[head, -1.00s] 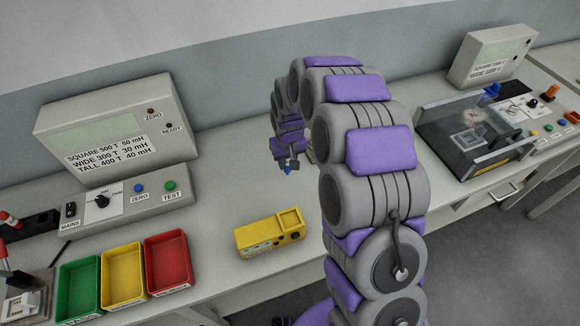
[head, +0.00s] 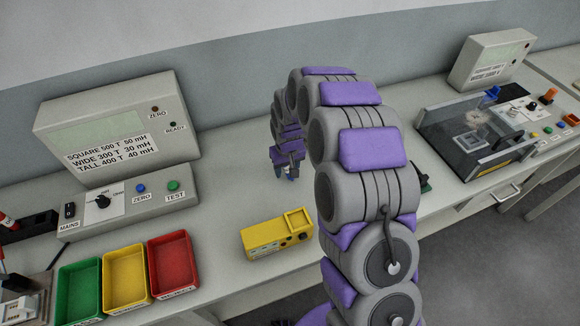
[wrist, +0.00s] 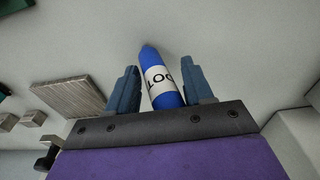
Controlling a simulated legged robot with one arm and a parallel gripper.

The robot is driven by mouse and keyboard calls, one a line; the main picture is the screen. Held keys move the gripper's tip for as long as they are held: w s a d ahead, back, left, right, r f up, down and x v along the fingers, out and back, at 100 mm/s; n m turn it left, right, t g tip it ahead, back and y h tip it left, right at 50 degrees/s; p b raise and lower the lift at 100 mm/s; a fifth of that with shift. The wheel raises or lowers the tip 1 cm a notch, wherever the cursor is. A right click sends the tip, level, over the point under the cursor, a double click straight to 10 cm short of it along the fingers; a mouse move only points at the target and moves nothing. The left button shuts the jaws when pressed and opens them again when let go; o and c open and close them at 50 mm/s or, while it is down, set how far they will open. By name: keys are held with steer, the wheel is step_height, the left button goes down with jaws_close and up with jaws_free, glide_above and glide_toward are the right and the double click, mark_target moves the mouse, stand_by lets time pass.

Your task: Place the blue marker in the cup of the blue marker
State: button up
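The blue marker (wrist: 162,76) has a white label with dark letters. In the wrist view it lies between the two fingers of my gripper (wrist: 160,65), slightly slanted, its narrow end beyond the fingertips. Narrow gaps seem to show beside it, so I cannot tell whether the fingers grip it or only stand around it. In the head view my gripper (head: 287,174) points down over the bench behind the yellow box, with a small bluish patch at its tip. I cannot make out the marker's cup in either view.
A yellow box (head: 278,236) stands on the bench near my arm. Green (head: 80,293), yellow (head: 125,280) and red (head: 172,266) trays are at lower left. A grey meter (head: 115,125) stands behind. A clear-sided fixture (head: 472,150) is at right. A ridged block (wrist: 70,96) lies left of the fingers.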

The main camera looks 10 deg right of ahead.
steer(key=shift+a, duration=0.1)
steer(key=shift+d+r, duration=0.2)
steer(key=shift+d, duration=0.7)
steer(key=shift+d+r, duration=0.25)
steer(key=shift+r, duration=0.05)
steer(key=r, duration=0.2)
steer(key=a+r+p, duration=0.1)
steer(key=r, duration=0.4)
steer(key=shift+s+a+p, duration=0.3)
steer(key=shift+s+a, duration=0.05)
steer(key=r, duration=0.1)
steer(key=d+r, duration=0.1)
steer(key=r, duration=0.1)
steer(key=d+r, duration=0.1)
steer(key=shift+s+r+p, duration=0.25)
steer(key=shift+s+p, duration=0.05)
steer(key=shift+s, duration=0.05)
